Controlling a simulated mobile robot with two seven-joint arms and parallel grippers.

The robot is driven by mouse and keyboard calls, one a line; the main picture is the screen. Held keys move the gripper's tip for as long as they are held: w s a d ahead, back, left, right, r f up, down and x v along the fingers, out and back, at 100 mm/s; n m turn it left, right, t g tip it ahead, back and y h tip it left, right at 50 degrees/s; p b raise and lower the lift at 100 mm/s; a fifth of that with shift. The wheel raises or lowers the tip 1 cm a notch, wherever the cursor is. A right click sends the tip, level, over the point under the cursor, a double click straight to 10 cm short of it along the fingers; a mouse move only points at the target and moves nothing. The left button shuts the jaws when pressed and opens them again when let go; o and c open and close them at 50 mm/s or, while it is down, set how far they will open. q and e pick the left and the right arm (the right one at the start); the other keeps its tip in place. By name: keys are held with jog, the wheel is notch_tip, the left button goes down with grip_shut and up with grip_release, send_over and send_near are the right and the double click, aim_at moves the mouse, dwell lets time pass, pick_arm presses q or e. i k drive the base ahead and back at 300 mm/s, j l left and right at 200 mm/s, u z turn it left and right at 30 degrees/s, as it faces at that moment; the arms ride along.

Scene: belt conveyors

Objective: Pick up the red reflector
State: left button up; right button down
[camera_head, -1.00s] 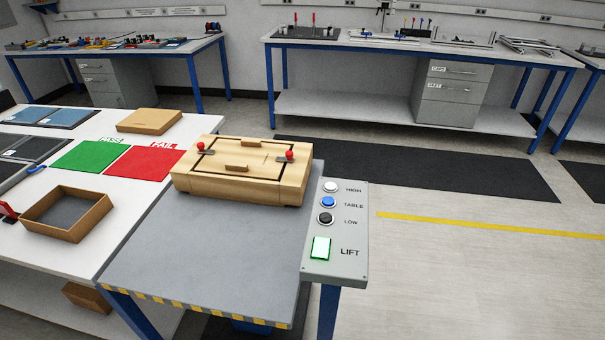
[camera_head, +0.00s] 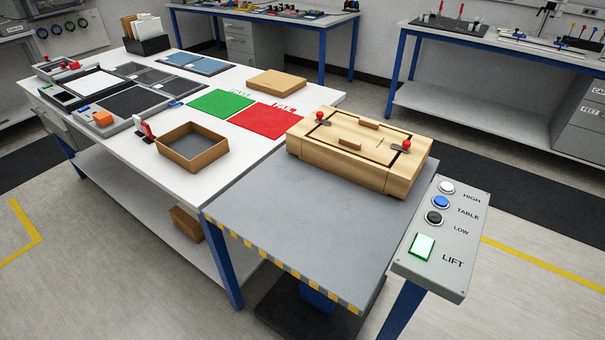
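I cannot tell for certain which thing is the red reflector. Another small red thing (camera_head: 74,66) is at the table's far left, too small to make out. Neither of my grippers is in view.
A wooden case (camera_head: 355,150) with red knobs sits on the grey lift table (camera_head: 290,225), beside a button panel (camera_head: 440,235). Green (camera_head: 222,103) and red (camera_head: 266,120) mats and a flat cardboard box (camera_head: 277,83) lie on the white table. Floor at front left is clear.

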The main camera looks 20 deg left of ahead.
aim_at(149, 138)
jog(key=u, duration=1.65)
jog(key=i+j+z, duration=0.15)
jog(key=z, duration=0.2)
jog(key=i+j+z, duration=0.55)
jog(key=z, duration=0.2)
